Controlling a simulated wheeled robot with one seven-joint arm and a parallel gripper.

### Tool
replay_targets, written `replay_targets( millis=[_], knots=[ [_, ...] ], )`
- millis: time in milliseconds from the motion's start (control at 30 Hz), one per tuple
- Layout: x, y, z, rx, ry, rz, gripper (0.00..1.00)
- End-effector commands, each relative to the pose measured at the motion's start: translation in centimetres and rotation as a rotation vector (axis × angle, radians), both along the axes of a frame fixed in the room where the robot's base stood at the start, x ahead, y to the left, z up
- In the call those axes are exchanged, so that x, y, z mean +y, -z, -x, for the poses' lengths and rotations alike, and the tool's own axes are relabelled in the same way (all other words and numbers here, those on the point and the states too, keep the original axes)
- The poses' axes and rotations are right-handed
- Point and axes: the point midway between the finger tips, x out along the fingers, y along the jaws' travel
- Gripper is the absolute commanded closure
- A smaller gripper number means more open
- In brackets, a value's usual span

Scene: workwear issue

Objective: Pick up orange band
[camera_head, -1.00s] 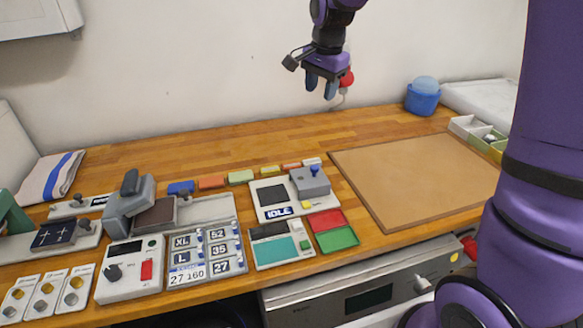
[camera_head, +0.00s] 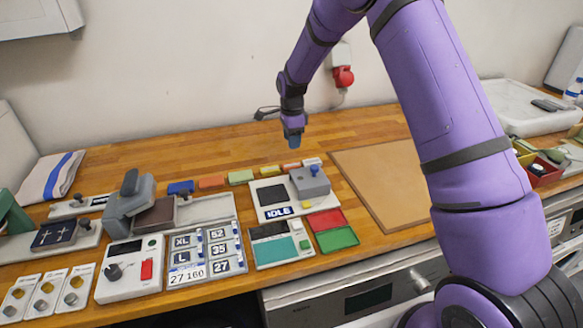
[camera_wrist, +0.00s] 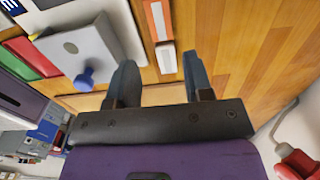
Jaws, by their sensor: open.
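A small orange band (camera_head: 291,166) lies on the wooden counter behind the grey device, near the right end of a row of coloured pieces. In the wrist view an orange piece with a pale middle (camera_wrist: 158,20) lies ahead of the jaws, beside a whitish piece (camera_wrist: 166,57). A larger orange block (camera_head: 211,182) lies farther left in the row. My gripper (camera_head: 293,142) points down above the counter, just behind the row. In the wrist view my gripper (camera_wrist: 160,65) has its two fingers apart with nothing held; the whitish piece shows between the fingertips.
The grey device with a blue knob (camera_head: 311,180) stands close in front of the small band. Blue (camera_head: 181,188), green (camera_head: 240,177) and yellow (camera_head: 270,170) pieces lie to the left. A brown board (camera_head: 375,180) lies to the right. The counter behind the row is clear.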

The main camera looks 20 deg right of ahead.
Motion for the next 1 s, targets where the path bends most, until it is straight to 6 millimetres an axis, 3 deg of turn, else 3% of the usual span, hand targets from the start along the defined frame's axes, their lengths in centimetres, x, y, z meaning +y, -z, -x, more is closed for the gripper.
replay_targets(
  millis=[200,533,800,1000],
  knots=[
    [0.0,3.2,0.1,0.002,0.000,0.000,0.53],
    [0.2,5.8,0.1,0.002,-0.002,0.000,0.53],
    [0.5,9.3,0.1,0.001,-0.001,0.000,0.53],
    [0.5,9.8,0.1,0.000,-0.002,-0.001,0.53]
  ],
)
